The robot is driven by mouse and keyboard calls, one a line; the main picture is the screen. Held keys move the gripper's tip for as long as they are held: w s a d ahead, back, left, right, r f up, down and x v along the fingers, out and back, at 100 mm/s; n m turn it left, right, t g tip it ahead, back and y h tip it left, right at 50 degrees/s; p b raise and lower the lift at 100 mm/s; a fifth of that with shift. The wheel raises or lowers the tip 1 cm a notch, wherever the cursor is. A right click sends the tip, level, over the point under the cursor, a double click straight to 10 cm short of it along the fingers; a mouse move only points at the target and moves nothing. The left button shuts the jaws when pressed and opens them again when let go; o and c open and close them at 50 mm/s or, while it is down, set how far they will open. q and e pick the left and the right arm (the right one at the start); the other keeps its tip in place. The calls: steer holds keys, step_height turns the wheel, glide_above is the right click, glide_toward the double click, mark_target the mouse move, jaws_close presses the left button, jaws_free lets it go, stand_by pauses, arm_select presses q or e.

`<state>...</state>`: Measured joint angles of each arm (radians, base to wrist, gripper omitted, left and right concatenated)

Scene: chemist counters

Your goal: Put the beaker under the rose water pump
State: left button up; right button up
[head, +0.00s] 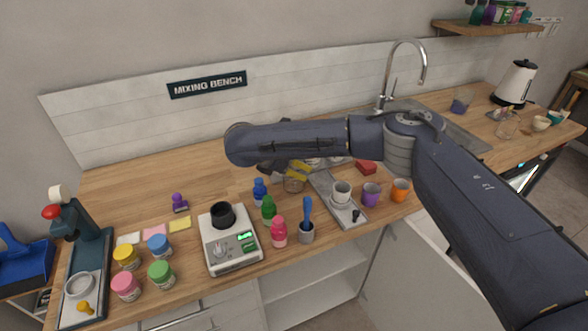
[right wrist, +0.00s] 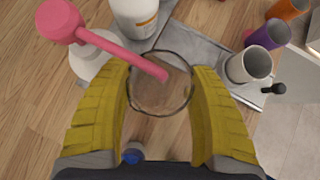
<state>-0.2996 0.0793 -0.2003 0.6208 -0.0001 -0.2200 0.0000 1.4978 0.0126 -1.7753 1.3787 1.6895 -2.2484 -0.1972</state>
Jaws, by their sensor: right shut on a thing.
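The beaker is a clear glass with a dark round rim, seen from above in the right wrist view (right wrist: 160,98). It also shows small below my forearm in the head view (head: 294,184). My right gripper (right wrist: 162,105) has yellow fingers on both sides of the beaker and is shut on it. A pink pump (right wrist: 115,45) on a whitish bottle (right wrist: 92,62) reaches its spout over the beaker, its tip inside the rim outline from above. I cannot tell the height gap, or whether the beaker touches the counter. In the head view my arm hides the pump. My left gripper is not in view.
Another white bottle (right wrist: 135,15) stands behind the beaker on a grey tray (right wrist: 200,60). A white cup (right wrist: 249,65) and a purple cup (head: 371,194) are to the right. Blue (head: 260,190), green (head: 268,207) and pink (head: 279,232) bottles stand in front, near a scale (head: 231,250).

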steer(key=shift+w+f, duration=0.1)
steer(key=shift+f, duration=0.5)
steer(key=shift+f, duration=0.1)
steer(key=o, duration=1.2)
steer(key=v, duration=1.2)
